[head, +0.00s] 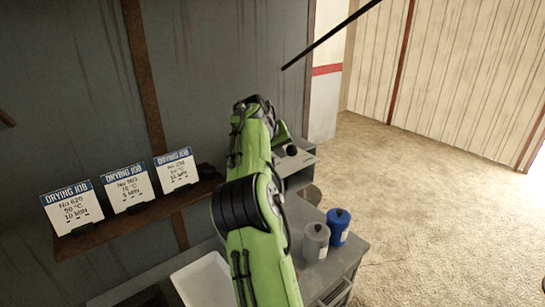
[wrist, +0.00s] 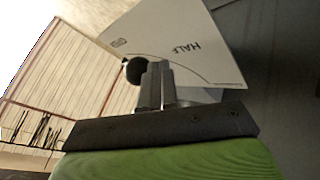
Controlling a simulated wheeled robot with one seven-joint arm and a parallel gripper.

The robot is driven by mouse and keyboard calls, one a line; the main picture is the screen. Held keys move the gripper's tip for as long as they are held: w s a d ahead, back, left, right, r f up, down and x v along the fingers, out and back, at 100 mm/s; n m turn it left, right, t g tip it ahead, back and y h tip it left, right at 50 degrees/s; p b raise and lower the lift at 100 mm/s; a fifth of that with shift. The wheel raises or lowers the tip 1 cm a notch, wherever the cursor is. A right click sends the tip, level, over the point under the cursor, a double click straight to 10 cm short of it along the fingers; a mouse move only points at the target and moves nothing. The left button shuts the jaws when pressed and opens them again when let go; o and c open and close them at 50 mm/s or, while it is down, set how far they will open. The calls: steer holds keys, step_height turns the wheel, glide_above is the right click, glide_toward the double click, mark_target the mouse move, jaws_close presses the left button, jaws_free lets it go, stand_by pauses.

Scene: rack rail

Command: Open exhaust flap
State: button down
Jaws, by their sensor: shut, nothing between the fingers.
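A pale plate (wrist: 185,30) marked "HALF", with a curved line on it, fills the upper middle of the wrist view. It looks like the exhaust flap's marked panel. A dark round knob (wrist: 133,70) sits at its lower left edge. My gripper (wrist: 158,66) is shut and empty, its fingertips just right of the knob in the picture; I cannot tell whether they touch it. In the head view a grey unit (head: 298,163) with a dark knob (head: 291,150) shows beside my green arm, which hides the gripper. The flap's position cannot be made out.
A grey bench (head: 345,250) carries a grey canister (head: 315,242), a blue canister (head: 338,227) and a white tray (head: 205,283). Three drying job cards (head: 128,188) stand on a wall shelf (head: 130,222). The floor (head: 430,200) on the right is clear.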

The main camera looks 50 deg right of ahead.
steer(key=s+d+n+t+y, duration=0.1)
steer(key=s+d+n+t, duration=0.1)
steer(key=s+d+n, duration=0.1)
steer(key=shift+s+d+r+n+p, duration=0.15)
steer(key=shift+s+d+n+p, duration=0.15)
steer(key=shift+s+d+p, duration=0.1)
steer(key=shift+s+d+n+t+p, duration=0.3)
steer(key=shift+d+n+t+p, duration=0.15)
steer(key=shift+d+n+t, duration=0.1)
steer(key=shift+s+d+p, duration=0.25)
steer(key=shift+d+p, duration=0.1)
steer(key=shift+d, duration=0.2)
steer(key=shift+f, duration=0.2)
